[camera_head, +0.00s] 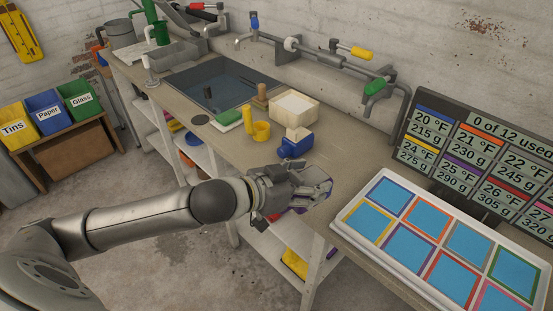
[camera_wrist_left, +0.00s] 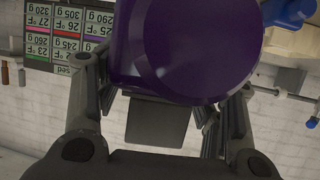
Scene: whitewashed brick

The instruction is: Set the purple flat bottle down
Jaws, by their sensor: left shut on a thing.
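My left gripper (camera_head: 312,190) reaches in from the left over the front edge of the workbench (camera_head: 348,165). It is shut on the purple flat bottle, which fills the upper middle of the left wrist view (camera_wrist_left: 190,45) between the two fingers. In the head view the gripper hides nearly all of the bottle. I cannot tell whether the bottle touches the bench. My right gripper is in neither view.
A white tray with coloured squares (camera_head: 343,225) lies at right, before a display board (camera_head: 465,165). A sink (camera_head: 212,84) is farther back.

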